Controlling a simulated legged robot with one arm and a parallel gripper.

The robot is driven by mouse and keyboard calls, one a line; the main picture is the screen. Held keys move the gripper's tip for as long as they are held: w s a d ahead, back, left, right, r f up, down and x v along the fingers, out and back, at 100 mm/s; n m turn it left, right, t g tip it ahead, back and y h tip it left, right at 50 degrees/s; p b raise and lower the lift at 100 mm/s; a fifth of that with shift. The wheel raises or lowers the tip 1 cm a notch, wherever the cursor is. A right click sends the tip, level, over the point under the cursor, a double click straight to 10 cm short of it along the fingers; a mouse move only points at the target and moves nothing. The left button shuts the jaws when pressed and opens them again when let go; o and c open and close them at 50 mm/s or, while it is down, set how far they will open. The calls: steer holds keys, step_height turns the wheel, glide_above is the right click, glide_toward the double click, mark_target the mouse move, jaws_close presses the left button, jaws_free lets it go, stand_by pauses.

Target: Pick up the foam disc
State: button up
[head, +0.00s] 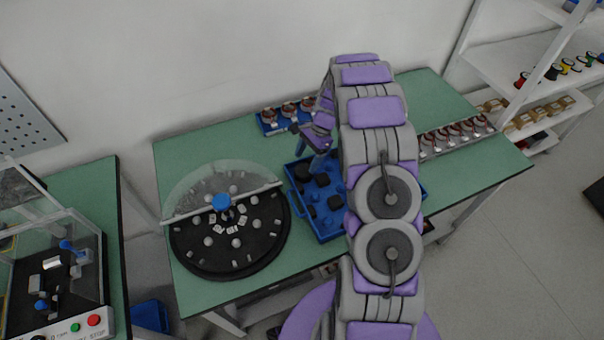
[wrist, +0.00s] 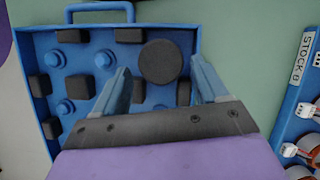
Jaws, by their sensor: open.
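The foam disc (wrist: 161,61) is a dark grey round piece in the blue tray (wrist: 30,45). In the wrist view it lies near the tray's upper right, just beyond and between my fingertips. My gripper (wrist: 158,72) is open and empty, its two blue fingers spread on either side below the disc. In the head view my gripper (head: 318,165) hangs over the blue tray (head: 330,232), near a dark round piece (head: 303,172). My arm hides the tray's right part there. I cannot tell the exact height between fingertips and disc.
Dark foam blocks (wrist: 80,87) and blue pegs (wrist: 104,58) surround the disc in the tray. A blue stock tray (wrist: 292,100) stands to the right. In the head view, a black round turntable (head: 235,262) with a clear cover is left of the tray on the green table (head: 190,150).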

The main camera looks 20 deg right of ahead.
mark_target(304, 169)
step_height(304, 169, down, 5)
steer(key=shift+s+a+r+b, duration=0.1)
steer(key=shift+r+b, duration=0.1)
steer(key=shift+b, duration=0.5)
steer(key=shift+a+f, duration=0.25)
steer(key=shift+f, duration=0.05)
steer(key=shift+a+r, duration=0.1)
steer(key=shift+a, duration=0.3)
steer(key=shift+c, duration=0.4)
steer(key=shift+d, duration=0.25)
steer(key=c, duration=0.6)
steer(key=shift+s, duration=0.1)
